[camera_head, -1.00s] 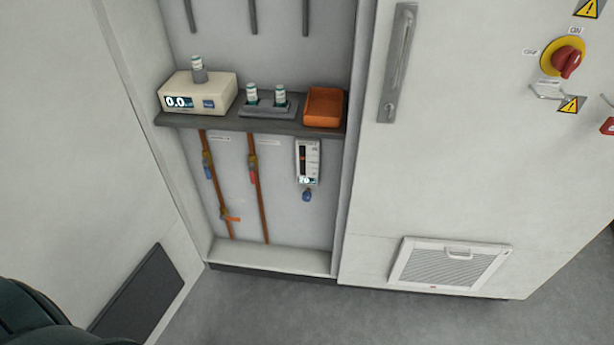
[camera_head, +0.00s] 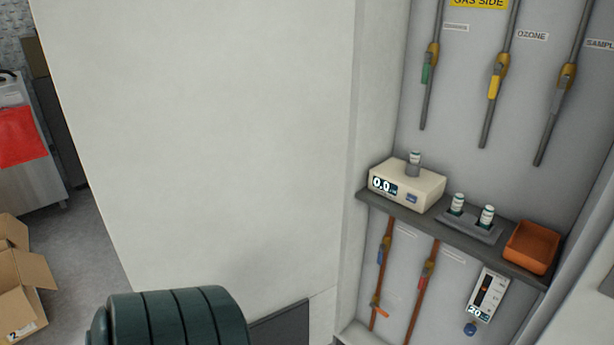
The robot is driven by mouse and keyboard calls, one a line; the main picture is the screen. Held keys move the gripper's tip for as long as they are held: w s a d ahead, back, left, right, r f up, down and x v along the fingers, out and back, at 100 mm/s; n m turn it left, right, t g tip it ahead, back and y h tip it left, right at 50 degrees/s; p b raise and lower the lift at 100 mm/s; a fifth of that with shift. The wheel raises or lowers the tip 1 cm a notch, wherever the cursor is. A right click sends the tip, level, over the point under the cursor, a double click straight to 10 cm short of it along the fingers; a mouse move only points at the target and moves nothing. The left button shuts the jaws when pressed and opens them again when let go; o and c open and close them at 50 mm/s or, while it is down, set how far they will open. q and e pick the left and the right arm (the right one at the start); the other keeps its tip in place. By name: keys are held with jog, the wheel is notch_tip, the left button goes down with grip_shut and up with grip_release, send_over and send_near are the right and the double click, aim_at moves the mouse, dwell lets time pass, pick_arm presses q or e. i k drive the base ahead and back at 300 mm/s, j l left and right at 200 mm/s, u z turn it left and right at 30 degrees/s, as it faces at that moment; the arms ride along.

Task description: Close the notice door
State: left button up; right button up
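A large plain white panel (camera_head: 210,140) fills the middle left of the head view, beside the open cabinet recess (camera_head: 470,110). I cannot tell whether this panel is the notice door or a fixed wall; no notice shows on its visible face. A dark plate (camera_head: 282,326) sits low on it, partly cut off by the frame. A dark green ribbed part of my own arm covers the bottom left of the panel. Neither of my grippers is in view.
The recess has a shelf (camera_head: 455,238) with a meter box (camera_head: 408,186), small vials and an orange tray (camera_head: 531,247). Valved pipes hang above and below. At the far left are open cardboard boxes (camera_head: 20,290), a steel unit with a red sheet (camera_head: 20,137), and grey floor.

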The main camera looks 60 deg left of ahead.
aim_at(210, 137)
jog(key=k+j, duration=0.3)
jog(key=k, duration=0.15)
jog(key=k+j+z, duration=0.1)
jog(key=k+j, duration=0.25)
jog(key=k+j+z, duration=0.1)
jog(key=k+j, duration=0.25)
jog(key=j, duration=0.25)
jog(key=k+j, duration=0.35)
jog(key=j, duration=0.2)
jog(key=k+j+z, duration=0.15)
jog(key=k+j, duration=0.2)
jog(key=j, duration=0.2)
jog(key=j+z, duration=0.15)
jog(key=j, duration=1.05)
jog(key=i+j, duration=0.15)
jog(key=j, duration=0.15)
jog(key=i+j, duration=0.1)
jog(key=j, duration=0.2)
jog(key=i+j, duration=0.15)
jog(key=j, duration=0.15)
jog(key=k+j+u, duration=0.15)
jog(key=k, duration=0.25)
jog(key=k+j+u, duration=0.15)
jog(key=k, duration=0.25)
